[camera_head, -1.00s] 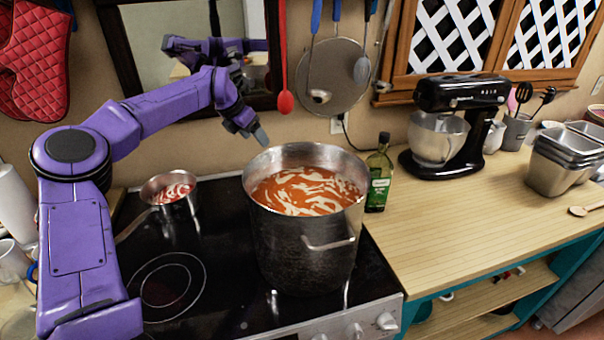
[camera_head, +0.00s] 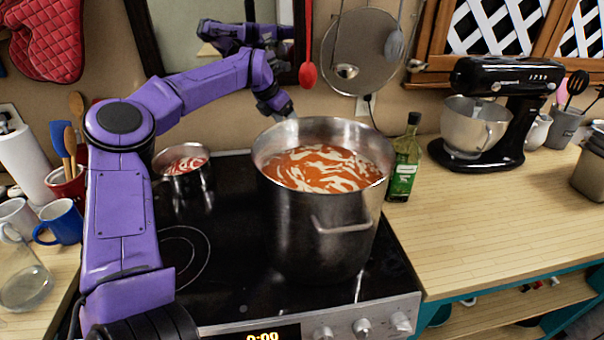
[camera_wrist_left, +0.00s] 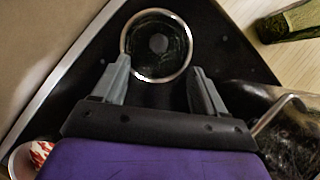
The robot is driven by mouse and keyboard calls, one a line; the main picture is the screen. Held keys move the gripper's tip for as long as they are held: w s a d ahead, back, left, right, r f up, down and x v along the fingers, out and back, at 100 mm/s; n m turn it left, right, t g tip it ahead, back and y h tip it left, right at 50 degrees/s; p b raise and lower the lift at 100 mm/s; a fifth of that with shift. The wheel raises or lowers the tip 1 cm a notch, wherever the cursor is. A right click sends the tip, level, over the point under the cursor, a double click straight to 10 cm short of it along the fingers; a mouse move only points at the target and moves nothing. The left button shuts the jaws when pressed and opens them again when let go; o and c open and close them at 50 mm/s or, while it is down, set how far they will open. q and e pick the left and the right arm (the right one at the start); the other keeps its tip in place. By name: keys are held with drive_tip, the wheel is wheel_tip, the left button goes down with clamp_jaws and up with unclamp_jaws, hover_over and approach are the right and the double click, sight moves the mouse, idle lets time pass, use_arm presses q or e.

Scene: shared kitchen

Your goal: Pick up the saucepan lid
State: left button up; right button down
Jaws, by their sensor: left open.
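The saucepan lid (camera_wrist_left: 158,45) is a round glass lid with a bright metal rim and a dark central knob. In the left wrist view it lies on the black surface behind the large pot; the head view does not show it. My left gripper (camera_wrist_left: 158,75) is open, its two fingers pointing toward the lid, one toward each side, with nothing between them. In the head view my left gripper (camera_head: 283,106) is behind the large pot's far rim, close to the wall, partly hidden. My right gripper is not in view.
The large pot (camera_head: 315,235) of orange soup stands in front of my left gripper. A small saucepan (camera_head: 186,180) stands at the back left of the stove (camera_head: 225,265). A green bottle (camera_head: 404,160) is right of the pot. The wall is close behind.

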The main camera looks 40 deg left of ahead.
use_arm(q)
drive_tip(key=x, duration=0.4)
drive_tip(key=s+x, duration=0.1)
drive_tip(key=x, duration=0.4)
drive_tip(key=s+f+x, duration=0.1)
drive_tip(key=x, duration=0.3)
drive_tip(key=shift+w+f, duration=0.2)
drive_tip(key=shift+f, duration=0.15)
drive_tip(key=shift+w+f, duration=0.3)
drive_tip(key=shift+f, duration=0.15)
drive_tip(key=shift+r, duration=0.1)
clamp_jaws()
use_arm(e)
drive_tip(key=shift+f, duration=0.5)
